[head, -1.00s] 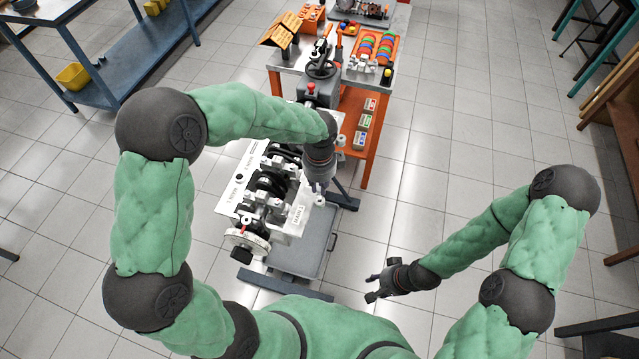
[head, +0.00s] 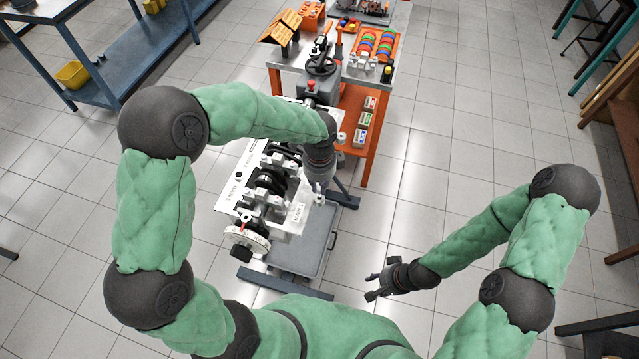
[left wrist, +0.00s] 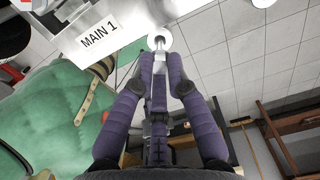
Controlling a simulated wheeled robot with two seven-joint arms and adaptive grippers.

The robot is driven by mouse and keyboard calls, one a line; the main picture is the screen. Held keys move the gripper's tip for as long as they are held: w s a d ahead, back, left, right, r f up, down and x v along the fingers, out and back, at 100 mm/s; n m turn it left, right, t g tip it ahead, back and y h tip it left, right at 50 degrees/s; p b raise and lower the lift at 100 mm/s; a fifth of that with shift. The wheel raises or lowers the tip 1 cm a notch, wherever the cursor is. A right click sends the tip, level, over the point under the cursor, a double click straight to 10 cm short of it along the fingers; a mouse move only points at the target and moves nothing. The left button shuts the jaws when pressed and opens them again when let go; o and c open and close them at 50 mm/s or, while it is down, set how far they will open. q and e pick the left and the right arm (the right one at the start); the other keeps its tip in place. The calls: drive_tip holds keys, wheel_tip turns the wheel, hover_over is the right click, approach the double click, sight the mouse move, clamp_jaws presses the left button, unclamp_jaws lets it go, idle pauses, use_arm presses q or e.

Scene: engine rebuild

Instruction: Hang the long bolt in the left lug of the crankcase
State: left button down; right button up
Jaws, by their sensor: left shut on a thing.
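The crankcase (head: 290,222) is a pale block with dark crank parts, standing on a grey stand in the head view. Its label "MAIN 1" (left wrist: 100,38) shows in the left wrist view. My left gripper (head: 320,182) is over its right edge. In the left wrist view the left gripper (left wrist: 160,62) is shut on the long bolt (left wrist: 159,44), a slim steel piece between the fingertips. A round white part (left wrist: 168,38) lies right by the bolt's end; I cannot tell whether the bolt is inside it. My right gripper (head: 372,284) is open and empty, right of the stand.
A white dial with a red mark (head: 246,239) is at the crankcase's near end. A grey tray (head: 312,250) lies low on the stand. Behind is an orange cart (head: 354,104) with trays and parts. Open tiled floor (head: 450,190) lies to the right.

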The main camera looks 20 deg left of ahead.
use_arm(q)
drive_tip(key=shift+f+b, duration=1.15)
drive_tip(key=shift+f, duration=0.8)
idle(1.1)
drive_tip(key=c, duration=1.5)
unclamp_jaws()
drive_tip(key=shift+r+p, duration=1.45)
drive_tip(key=shift+r, duration=0.1)
drive_tip(key=o, duration=0.6)
wheel_tip(320, 180, up, 12)
drive_tip(key=shift+f, duration=0.1)
